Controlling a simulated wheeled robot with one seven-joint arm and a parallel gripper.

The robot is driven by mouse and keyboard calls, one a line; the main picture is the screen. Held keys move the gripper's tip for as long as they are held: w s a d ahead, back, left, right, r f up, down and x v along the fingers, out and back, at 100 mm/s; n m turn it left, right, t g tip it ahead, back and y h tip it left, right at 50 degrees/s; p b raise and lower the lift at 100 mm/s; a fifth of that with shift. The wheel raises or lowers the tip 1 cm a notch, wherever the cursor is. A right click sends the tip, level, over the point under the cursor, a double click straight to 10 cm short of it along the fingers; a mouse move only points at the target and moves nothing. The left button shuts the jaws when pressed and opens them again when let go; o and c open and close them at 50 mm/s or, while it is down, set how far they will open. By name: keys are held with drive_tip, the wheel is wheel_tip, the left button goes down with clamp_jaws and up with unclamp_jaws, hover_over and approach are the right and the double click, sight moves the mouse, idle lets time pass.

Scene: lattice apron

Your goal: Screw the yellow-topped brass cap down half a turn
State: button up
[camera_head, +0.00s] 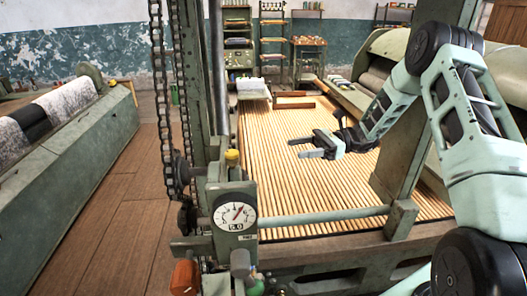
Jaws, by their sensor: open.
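The yellow-topped brass cap (232,158) sits upright on top of the green gauge housing, left of the picture's middle. The dial below it faces me. My gripper (297,148) is to the right of the cap and apart from it, over the slatted lattice. Its two fingers point left, with a gap between them and nothing held. How far the gripper is from the cap in depth is hard to tell. The cap's thread is too small to make out.
The round dial gauge (235,212) is on the housing's front. A chain (163,100) and green posts stand left of the cap. A horizontal bar (325,218) crosses in front of the wooden lattice (290,190). A red-brown block (185,277) is at the lower left.

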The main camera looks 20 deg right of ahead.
drive_tip(key=p, duration=0.5)
approach(232, 157)
drive_tip(key=w+a+f, duration=0.2)
drive_tip(key=w+a, duration=0.1)
drive_tip(key=a, duration=0.3)
drive_tip(key=shift+a+r+p, duration=0.15)
drive_tip(key=shift+a+p, duration=0.15)
drive_tip(key=shift+a, duration=0.15)
drive_tip(key=c, duration=1)
drive_tip(key=shift+s+t, duration=0.1)
drive_tip(key=shift+t, duration=0.2)
